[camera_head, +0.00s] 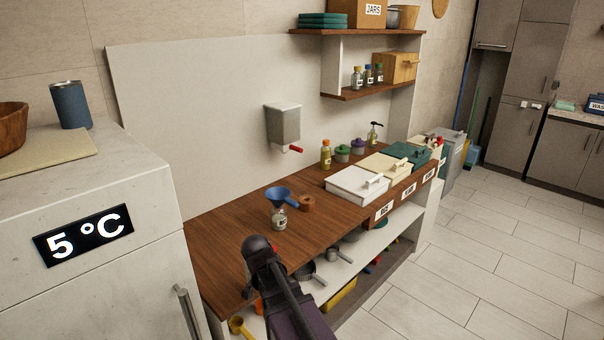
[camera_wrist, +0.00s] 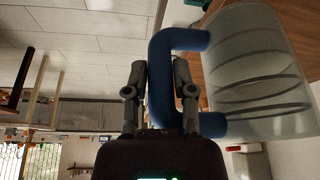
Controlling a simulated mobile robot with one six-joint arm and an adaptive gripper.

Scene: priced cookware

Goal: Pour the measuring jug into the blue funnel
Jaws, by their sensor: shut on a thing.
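A blue funnel (camera_head: 279,194) sits in the neck of a small clear bottle (camera_head: 279,219) with a label, upright on the wooden counter. The measuring jug (camera_wrist: 257,75) shows in the wrist view as a clear, ringed body with a thick blue handle (camera_wrist: 162,90). My gripper (camera_wrist: 159,70) is shut on the blue handle, one finger on each side of it. What the jug holds is not clear. In the head view my arm is at the bottom, in front of the counter; the jug and fingertips cannot be made out there.
A brown ring-like thing (camera_head: 306,204) stands right of the funnel bottle. Lidded bins (camera_head: 357,184) and small jars (camera_head: 342,153) stand farther right. A wall dispenser (camera_head: 283,125) hangs behind the counter (camera_head: 225,238). A fridge (camera_head: 85,220) stands at left. The counter's left part is bare.

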